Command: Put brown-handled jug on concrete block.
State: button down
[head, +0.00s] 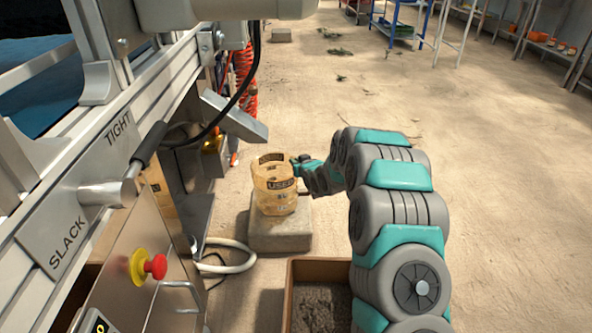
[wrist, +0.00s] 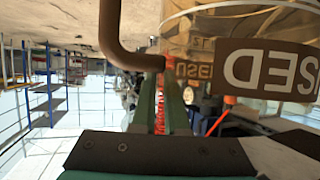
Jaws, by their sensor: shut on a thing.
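The brown-handled jug (head: 274,198) is a clear amber vessel with a brown band lettered "USED". In the head view it is upright over the top of the concrete block (head: 281,239); I cannot tell whether its base touches the block. My gripper (head: 298,166) reaches in from the right at the jug's upper right side. In the wrist view, which is upside down, the jug (wrist: 205,35) fills the upper right. Its brown handle (wrist: 112,38) bends down to the fingertips of my gripper (wrist: 161,82), which is shut on it. The exact grip is partly hidden.
A brown bin of dark soil (head: 319,304) stands in front of the block. The seeder machine (head: 110,140) runs along the left, with a red button (head: 156,267) and a pale hose (head: 232,266) near the floor. Open sandy floor lies to the right.

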jog(key=shift+w, duration=0.45)
notch_tip(320, 180, down, 4)
jog(key=shift+r+b, duration=0.2)
jog(key=shift+b, duration=0.15)
jog(key=c, duration=0.9)
grip_release()
jog(key=shift+s+d, duration=0.1)
jog(key=shift+s, duration=0.05)
